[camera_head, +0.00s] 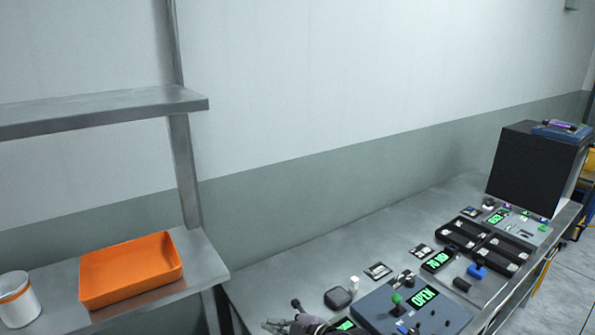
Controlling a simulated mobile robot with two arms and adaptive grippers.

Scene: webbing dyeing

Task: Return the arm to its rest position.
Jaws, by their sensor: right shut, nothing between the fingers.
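My right gripper (272,325) shows at the bottom edge of the head view, low over the front of the metal bench (310,262). Its fingers point left and are shut with nothing between them. The rest of my right arm is cut off by the frame's lower edge. It is beside a grey-blue control box (375,310) with a green-knobbed lever and a green "OPEN" display; I cannot tell whether they touch. My left gripper is not in view.
A steel shelf unit at left holds an orange tray (84,290) and a white pot (17,308). A small black item (338,297) lies near the gripper. More panels with green displays and a large black box (530,165) stand farther right. The bench's back strip is clear.

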